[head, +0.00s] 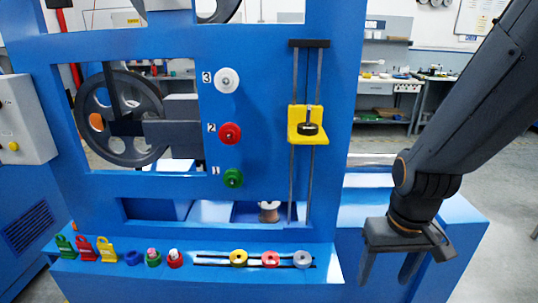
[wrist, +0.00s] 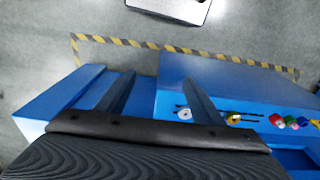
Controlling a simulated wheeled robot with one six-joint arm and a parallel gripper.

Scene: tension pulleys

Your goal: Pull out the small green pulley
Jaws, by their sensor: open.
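A small green pulley (head: 232,178) sits on the blue upright panel beside the label 1, the lowest of three. A red pulley (head: 230,133) is above it at 2 and a white pulley (head: 227,80) at 3. A green piece with a pink top (head: 153,259) also stands on the front ledge. My gripper (head: 387,270) is open and empty, pointing down at the right, well apart from the panel pulleys. In the wrist view its two fingers (wrist: 159,80) are spread above the blue base.
The ledge (head: 215,283) holds several coloured clips and pulleys, including a yellow pulley (head: 238,258) and a grey one (head: 302,259) on a rail. A yellow carriage (head: 307,126) on vertical rods stands right of the pulleys. A large dark wheel (head: 120,117) is to their left.

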